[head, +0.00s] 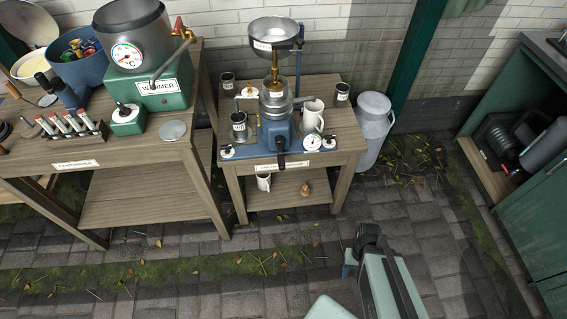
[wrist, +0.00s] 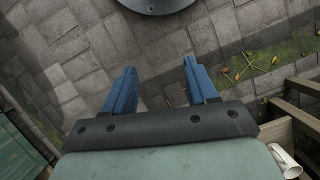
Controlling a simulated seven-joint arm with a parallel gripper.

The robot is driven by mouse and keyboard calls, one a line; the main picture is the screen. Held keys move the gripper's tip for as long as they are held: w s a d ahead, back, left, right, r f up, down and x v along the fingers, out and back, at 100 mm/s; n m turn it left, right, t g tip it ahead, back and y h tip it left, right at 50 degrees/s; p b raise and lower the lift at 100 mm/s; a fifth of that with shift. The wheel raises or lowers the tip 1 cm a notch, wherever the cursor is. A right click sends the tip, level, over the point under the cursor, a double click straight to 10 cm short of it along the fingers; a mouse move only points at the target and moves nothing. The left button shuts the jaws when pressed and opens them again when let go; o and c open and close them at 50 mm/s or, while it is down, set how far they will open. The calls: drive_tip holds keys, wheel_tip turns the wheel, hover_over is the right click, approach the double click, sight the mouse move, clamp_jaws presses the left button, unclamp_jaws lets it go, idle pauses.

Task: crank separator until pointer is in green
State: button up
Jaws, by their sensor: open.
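The blue separator (head: 278,133) stands on a small wooden table against the brick wall in the head view, with a metal supply bowl (head: 274,33) on top. Its dark crank handle (head: 281,160) hangs at the front. A round white gauge (head: 312,143) sits at its right front; it is too small to tell where the pointer or any green band is. My gripper (wrist: 161,86) shows in the wrist view with two blue fingers apart and nothing between them, above the paving. In the head view my arm is at the lower right, in front of the table and away from the separator.
A white mug (head: 313,115) stands on the table right of the separator. A metal milk can (head: 373,130) stands on the floor to the right. A larger bench with a green warmer (head: 161,86) is at the left. A green cabinet (head: 541,195) is at the right. The paving before the table is clear.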

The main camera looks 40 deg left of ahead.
drive_tip(key=w+a+r+n+t, duration=0.1)
drive_tip(key=a+r+n, duration=0.1)
drive_tip(key=a+r, duration=0.35)
drive_tip(key=w+a+r+n+t, duration=0.1)
drive_tip(key=a+r, duration=0.1)
drive_tip(key=a, duration=0.7)
drive_tip(key=t+y, duration=0.6)
drive_tip(key=y, duration=0.1)
approach(282, 164)
drive_tip(key=a+f, duration=0.1)
drive_tip(key=f, duration=0.1)
drive_tip(key=shift+w+x, duration=0.2)
drive_tip(key=shift+x, duration=1.95)
drive_tip(key=shift+w+x, duration=0.2)
drive_tip(key=shift+x, duration=1.95)
drive_tip(key=shift+w+a+f, duration=0.1)
drive_tip(key=shift+w, duration=0.05)
drive_tip(key=shift+c, duration=0.2)
drive_tip(key=c, duration=0.9)
drive_tip(key=shift+c, duration=0.2)
